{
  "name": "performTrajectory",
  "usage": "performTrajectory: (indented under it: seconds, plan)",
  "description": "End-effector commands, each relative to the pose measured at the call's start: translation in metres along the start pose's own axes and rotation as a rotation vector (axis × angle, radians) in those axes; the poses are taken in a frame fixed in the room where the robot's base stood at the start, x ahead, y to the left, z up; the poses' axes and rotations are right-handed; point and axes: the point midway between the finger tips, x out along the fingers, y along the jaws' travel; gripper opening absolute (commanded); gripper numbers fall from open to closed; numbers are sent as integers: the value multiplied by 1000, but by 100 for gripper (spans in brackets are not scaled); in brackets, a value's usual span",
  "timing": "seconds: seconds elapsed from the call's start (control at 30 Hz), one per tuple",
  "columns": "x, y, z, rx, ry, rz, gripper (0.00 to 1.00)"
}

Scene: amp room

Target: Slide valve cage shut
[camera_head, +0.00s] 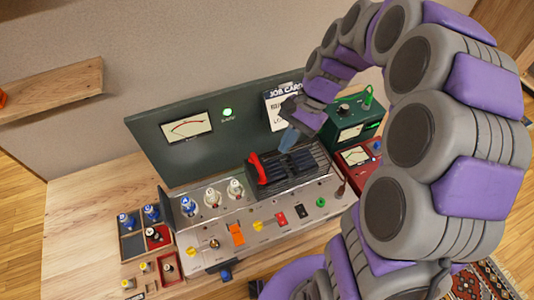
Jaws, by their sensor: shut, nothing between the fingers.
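The valve cage (308,163) is a dark slatted cover on the right part of the metal amp chassis (205,240). A red handle (258,170) stands at its left end. Several glass valves (212,197) stand uncovered on the chassis, left of the cage. My gripper (287,140) is shut and empty. Its bluish fingertips point down over the rear of the cage, right of the red handle. I cannot tell whether they touch the cage.
A green panel with a meter (187,127) and a lit green lamp (227,112) stands behind. A green instrument (352,122) and a red meter box (358,157) stand at right. A tray of spare valves (133,247) lies at left. The wooden bench (80,225) is clear at far left.

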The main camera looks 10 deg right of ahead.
Motion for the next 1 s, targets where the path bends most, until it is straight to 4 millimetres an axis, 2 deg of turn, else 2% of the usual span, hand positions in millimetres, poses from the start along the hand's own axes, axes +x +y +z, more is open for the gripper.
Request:
performTrajectory:
  seconds: [0.03, 0.3, 0.4, 0.5, 0.63, 0.77, 1.0]
  plan:
    - [2, -6, -16, 53, -20, -19, 0]
    - [12, -23, -98, 340, -106, -115, 0]
    - [16, -24, -123, 425, -125, -141, 0]
    - [19, -23, -139, 485, -142, -155, 0]
    - [22, -22, -150, 522, -150, -166, 0]
    - [30, -24, -150, 528, -154, -165, 0]
    - [70, -32, -146, 525, -155, -163, 0]
